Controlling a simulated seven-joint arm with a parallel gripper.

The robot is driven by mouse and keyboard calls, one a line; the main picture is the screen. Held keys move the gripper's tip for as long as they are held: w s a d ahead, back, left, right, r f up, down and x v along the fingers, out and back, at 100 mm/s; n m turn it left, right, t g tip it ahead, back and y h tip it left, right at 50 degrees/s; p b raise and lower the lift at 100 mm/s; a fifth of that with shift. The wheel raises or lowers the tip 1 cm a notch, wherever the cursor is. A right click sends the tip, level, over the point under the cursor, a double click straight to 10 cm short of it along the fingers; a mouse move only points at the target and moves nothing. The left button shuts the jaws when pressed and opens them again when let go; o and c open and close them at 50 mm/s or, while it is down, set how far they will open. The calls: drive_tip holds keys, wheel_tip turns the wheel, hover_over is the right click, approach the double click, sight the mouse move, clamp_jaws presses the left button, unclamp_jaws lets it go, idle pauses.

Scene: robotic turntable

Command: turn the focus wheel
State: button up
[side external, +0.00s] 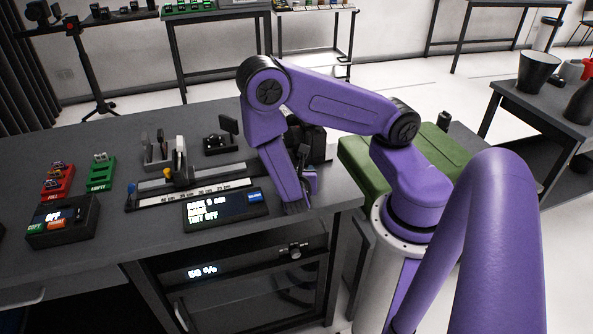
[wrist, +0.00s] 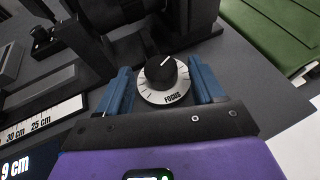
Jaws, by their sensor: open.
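The focus wheel (wrist: 160,72) is a black knob with a white pointer line, set in a pale dial plate (wrist: 168,97) marked FOCUS. In the wrist view it sits between the two blue fingers of my gripper (wrist: 163,88), which is open. One finger is on each side of the dial, and I cannot tell whether either touches it. In the side view my gripper (side external: 302,190) points down at the right end of the desk, and my arm hides the wheel there.
A display box (side external: 224,209) and a ruled rail (side external: 195,193) lie left of my gripper. A dark device (side external: 308,140) stands behind it. A red tray (side external: 57,181), a green tray (side external: 101,172) and a button box (side external: 62,221) are farther left. The desk's right edge is close.

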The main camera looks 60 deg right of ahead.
drive_tip(key=shift+x, duration=0.85)
drive_tip(key=c, duration=1.1)
drive_tip(key=shift+o, duration=0.2)
drive_tip(key=shift+s+d+n+t+y, duration=0.1)
drive_tip(key=shift+n+t+y, duration=0.6)
drive_tip(key=shift+n+t, duration=0.25)
drive_tip(key=shift+s+d+n+t+y, duration=0.1)
drive_tip(key=shift+d+n+t+y, duration=0.05)
drive_tip(key=shift+n+t+y, duration=0.65)
drive_tip(key=shift+n+t, duration=0.35)
drive_tip(key=shift+n, duration=0.2)
drive_tip(key=shift+y, duration=0.3)
